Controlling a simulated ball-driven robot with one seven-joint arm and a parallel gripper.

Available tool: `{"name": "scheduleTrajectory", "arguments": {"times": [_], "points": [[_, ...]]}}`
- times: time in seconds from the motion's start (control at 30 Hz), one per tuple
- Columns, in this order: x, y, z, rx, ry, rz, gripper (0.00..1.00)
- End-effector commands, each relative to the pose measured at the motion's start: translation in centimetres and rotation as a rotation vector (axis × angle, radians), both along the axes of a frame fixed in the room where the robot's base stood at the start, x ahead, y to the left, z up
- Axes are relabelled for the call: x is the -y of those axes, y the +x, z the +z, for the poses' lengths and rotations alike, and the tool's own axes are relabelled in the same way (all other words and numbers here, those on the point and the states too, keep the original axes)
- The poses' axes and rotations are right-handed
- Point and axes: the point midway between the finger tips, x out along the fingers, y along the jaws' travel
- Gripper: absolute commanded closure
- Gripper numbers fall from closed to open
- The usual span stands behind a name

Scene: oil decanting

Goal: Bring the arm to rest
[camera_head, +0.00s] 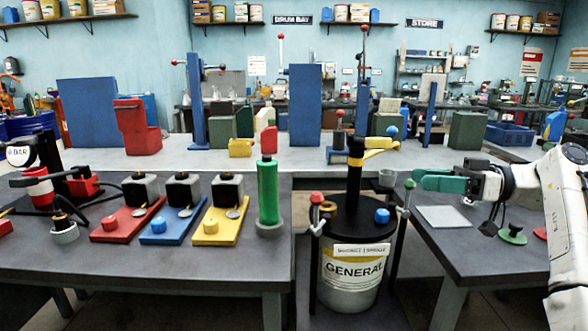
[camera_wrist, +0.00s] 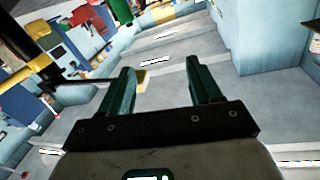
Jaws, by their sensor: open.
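My gripper (camera_head: 446,181) has green fingers and is at the right in the head view, held above the right-hand table and pointing left. In the wrist view its two fingers (camera_wrist: 166,92) stand apart with nothing between them. My white arm runs up from the lower right of the head view. A drum labelled GENERAL (camera_head: 352,271) stands between the two tables, with a black lid and a yellow-handled black pump (camera_head: 354,180) on top. The pump is left of my gripper and apart from it.
Red, blue (camera_head: 168,224) and yellow trays with dark-topped blocks sit on the left table. A green bottle (camera_head: 268,192) stands at its right end. A grey plate (camera_head: 443,217) and a green knob (camera_head: 512,235) lie on the right table below my gripper. Benches with blue posts stand behind.

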Motion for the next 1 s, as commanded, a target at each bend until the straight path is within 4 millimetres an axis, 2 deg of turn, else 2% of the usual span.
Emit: {"name": "scheduleTrajectory", "arguments": {"times": [0.37, 0.57, 0.67, 0.77, 0.87, 0.9, 1.0], "points": [[-0.9, -0.2, -5.6, -0.101, -0.062, -0.039, 0.37], [-1.7, -0.8, -11.0, -0.197, -0.124, -0.077, 0.37], [-2.2, -1.6, -14.5, -0.262, -0.167, -0.104, 0.37], [-2.8, -2.8, -18.9, -0.341, -0.224, -0.141, 0.37], [-3.5, -4.9, -24.5, -0.447, -0.301, -0.192, 0.37], [-3.8, -6.1, -26.8, -0.492, -0.335, -0.217, 0.37], [-4.3, -9.3, -32.1, -0.6, -0.424, -0.281, 0.37]]}}
